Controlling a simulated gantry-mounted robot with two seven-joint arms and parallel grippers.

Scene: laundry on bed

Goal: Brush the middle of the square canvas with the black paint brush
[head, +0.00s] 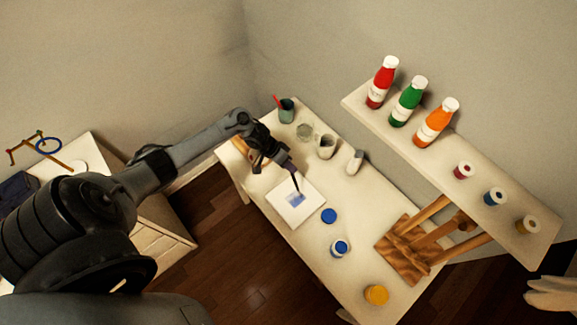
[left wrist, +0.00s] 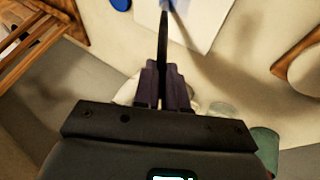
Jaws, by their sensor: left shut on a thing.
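The square canvas (head: 286,211) is white and lies flat on the table, with a blue-grey paint mark (head: 296,200) near its middle. My left gripper (head: 287,166) is above the canvas's far edge and is shut on the black paint brush (head: 297,184). The brush points down, its tip at or just above the blue mark; I cannot tell if it touches. In the left wrist view, the gripper (left wrist: 164,85) holds the dark brush (left wrist: 163,45), which reaches over the white canvas (left wrist: 200,20).
A blue lid (head: 329,216) and an open blue paint jar (head: 340,248) stand right of the canvas. A yellow lid (head: 376,295), a wooden rack (head: 405,243), a green cup (head: 286,110) and a mug (head: 326,146) are also on the table. A shelf (head: 365,112) with bottles overhangs the right side.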

